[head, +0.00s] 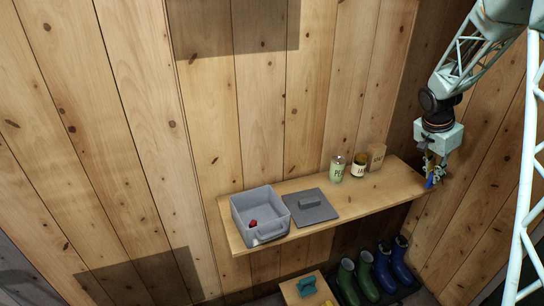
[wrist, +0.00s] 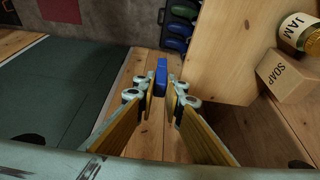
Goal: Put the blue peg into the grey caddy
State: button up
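The grey caddy (head: 242,226) is an open box with a front handle, standing at the left part of the wall shelf. My gripper (head: 431,180) is at the shelf's right end, well to the right of the caddy. In the wrist view my gripper (wrist: 161,98) has the blue peg (wrist: 161,75) between its fingertips, shut on it. The peg sticks out beyond the tips, and blue also shows at the gripper in the head view. The peg's lower part is hidden between the fingers.
A grey lid (head: 322,211) lies flat just right of the caddy. A green jar (head: 337,169), a jam jar (head: 359,166) and a soap box (head: 376,157) stand along the shelf's back right. Boots (head: 366,274) and a small bench (head: 300,290) are below the shelf (head: 400,190).

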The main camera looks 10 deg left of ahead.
jog(key=s+r+p, duration=0.2)
jog(key=s+r, duration=0.2)
jog(key=r, duration=0.2)
jog(key=shift+n, duration=0.4)
jog(key=shift+a, duration=0.2)
